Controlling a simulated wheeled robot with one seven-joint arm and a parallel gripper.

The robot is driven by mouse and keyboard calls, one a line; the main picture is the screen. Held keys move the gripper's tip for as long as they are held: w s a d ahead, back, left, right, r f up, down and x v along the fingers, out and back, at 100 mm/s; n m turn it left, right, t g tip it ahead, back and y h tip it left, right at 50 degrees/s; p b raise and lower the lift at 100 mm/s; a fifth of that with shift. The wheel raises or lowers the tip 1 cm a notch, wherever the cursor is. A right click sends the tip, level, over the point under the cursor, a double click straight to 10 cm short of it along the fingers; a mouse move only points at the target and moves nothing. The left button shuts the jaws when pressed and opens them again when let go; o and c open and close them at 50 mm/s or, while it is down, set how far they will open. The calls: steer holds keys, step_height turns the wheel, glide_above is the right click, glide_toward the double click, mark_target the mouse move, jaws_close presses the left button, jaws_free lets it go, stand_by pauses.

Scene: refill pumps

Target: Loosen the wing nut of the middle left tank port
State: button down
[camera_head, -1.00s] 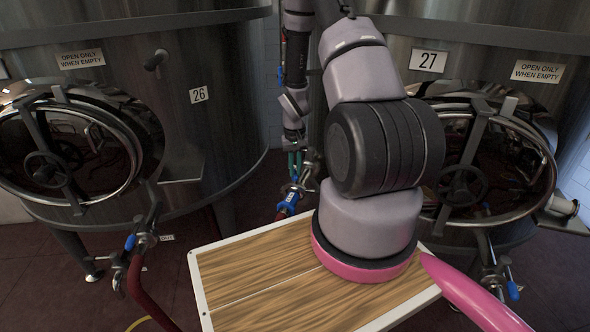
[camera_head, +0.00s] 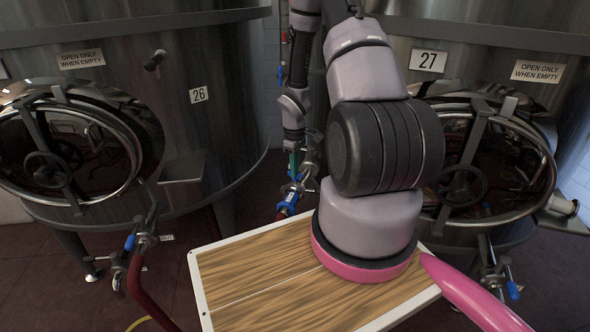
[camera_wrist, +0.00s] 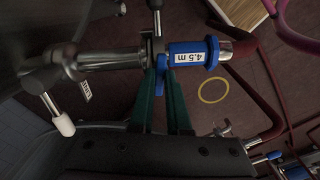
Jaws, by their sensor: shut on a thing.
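In the wrist view, my gripper (camera_wrist: 166,96) has two green fingers shut on a small blue wing nut (camera_wrist: 161,66) at a pipe joint. The fingers partly hide the nut. A steel tank port (camera_wrist: 112,59) lies left of the joint. A blue hose coupling (camera_wrist: 195,54) labelled "4.5 m" lies to its right and leads to a red hose (camera_wrist: 247,66). In the head view, my gripper (camera_head: 294,163) points down between tanks 26 and 27, above the blue coupling (camera_head: 291,203). The wing nut is too small to make out there.
Tank 26 (camera_head: 235,120) stands left and tank 27 (camera_head: 480,65) right, both with round hatches. A wooden-topped board with a white rim (camera_head: 197,287) is in front. A white-tipped valve handle (camera_wrist: 64,124) is close to my gripper's left. A yellow ring (camera_wrist: 213,91) lies below.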

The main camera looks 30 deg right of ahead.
steer(key=shift+n, duration=0.8)
steer(key=c, duration=0.9)
jaws_free()
steer(key=shift+r, duration=0.1)
step_height(320, 180, up, 11)
steer(key=shift+f, duration=0.2)
